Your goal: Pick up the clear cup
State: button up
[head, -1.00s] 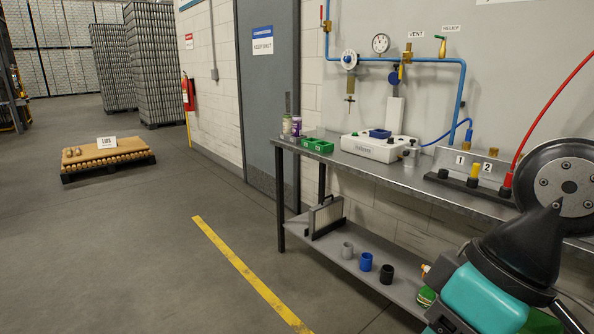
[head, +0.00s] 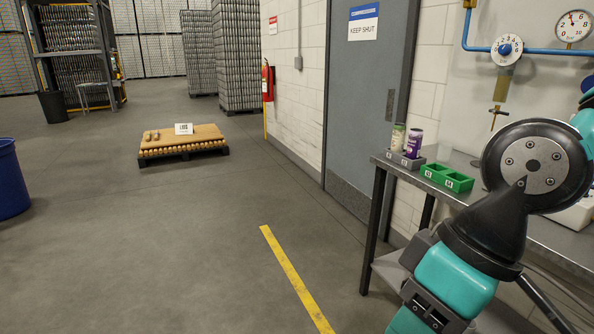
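My arm, teal and black, fills the lower right and covers much of the bench there. My gripper's fingers are not in view. A steel bench (head: 553,226) stands at the right against the wall. On its left end are a pale green can and a purple can (head: 413,143) in a grey holder (head: 405,161), and a green tray (head: 446,178) with two compartments beside it.
A pallet (head: 184,149) with a brown load sits on the floor at the back left. A blue bin (head: 9,181) stands at the left edge. A grey door (head: 366,119) is behind the bench. The floor around the yellow line (head: 296,279) is clear.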

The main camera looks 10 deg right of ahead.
aim_at(444, 150)
jog(key=z, duration=0.1)
jog(key=i, duration=2.15)
jog(key=z, duration=0.6)
jog(key=i, duration=1.2)
jog(key=z, duration=0.05)
